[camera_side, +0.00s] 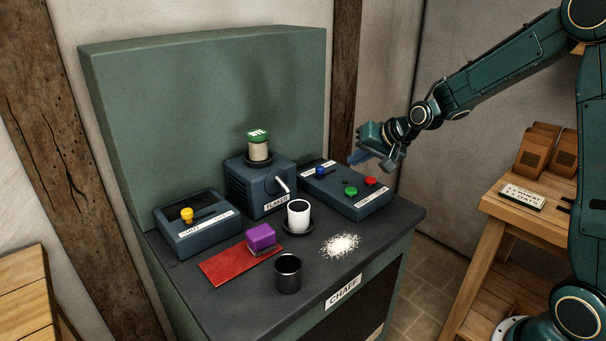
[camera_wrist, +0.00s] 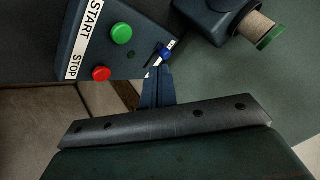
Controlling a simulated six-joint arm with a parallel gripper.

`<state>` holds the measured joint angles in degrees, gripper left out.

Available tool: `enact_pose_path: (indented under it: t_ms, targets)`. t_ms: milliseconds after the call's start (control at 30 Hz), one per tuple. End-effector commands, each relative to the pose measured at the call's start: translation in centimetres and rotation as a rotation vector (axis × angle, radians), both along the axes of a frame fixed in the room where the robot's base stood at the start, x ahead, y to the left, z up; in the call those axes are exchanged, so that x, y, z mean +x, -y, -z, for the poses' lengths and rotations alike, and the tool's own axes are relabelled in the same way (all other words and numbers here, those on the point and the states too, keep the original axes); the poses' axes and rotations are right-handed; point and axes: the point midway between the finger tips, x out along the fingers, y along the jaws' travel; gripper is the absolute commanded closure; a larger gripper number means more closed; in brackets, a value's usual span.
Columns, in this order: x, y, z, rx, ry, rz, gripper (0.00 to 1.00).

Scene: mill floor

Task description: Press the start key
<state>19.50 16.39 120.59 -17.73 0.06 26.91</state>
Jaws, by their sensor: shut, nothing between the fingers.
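The start key is a round green button (camera_side: 351,191) on a dark blue control box (camera_side: 340,200) at the right of the bench. In the wrist view the green button (camera_wrist: 121,33) sits beside the word START, and a red button (camera_wrist: 102,73) beside STOP. The red button (camera_side: 370,181) also shows in the side view. A blue knob (camera_side: 320,170) is on the same box. My gripper (camera_side: 358,157) is shut and empty, in the air above the box's back right side, apart from the green button. In the wrist view my gripper's fingers (camera_wrist: 160,70) appear near the blue knob (camera_wrist: 165,54).
A flaker machine (camera_side: 262,192) with a green-lidded jar stands left of the box. A white cup (camera_side: 298,216), dark cup (camera_side: 288,275), flake pile (camera_side: 341,245), purple block (camera_side: 261,236) on a red mat (camera_side: 222,267), and a yellow-knobbed box (camera_side: 196,235) are on the bench.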

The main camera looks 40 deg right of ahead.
Motion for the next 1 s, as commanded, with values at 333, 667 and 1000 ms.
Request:
enact_pose_path:
  t_ms: [333,667,1000]
  targets:
    - [0.0,0.0,3.6,0.0,-0.001,-0.001,1.0]
    - [0.0,0.0,5.3,0.001,0.0,-0.001,1.0]
    - [0.0,0.0,5.4,0.0,0.001,-0.001,1.0]
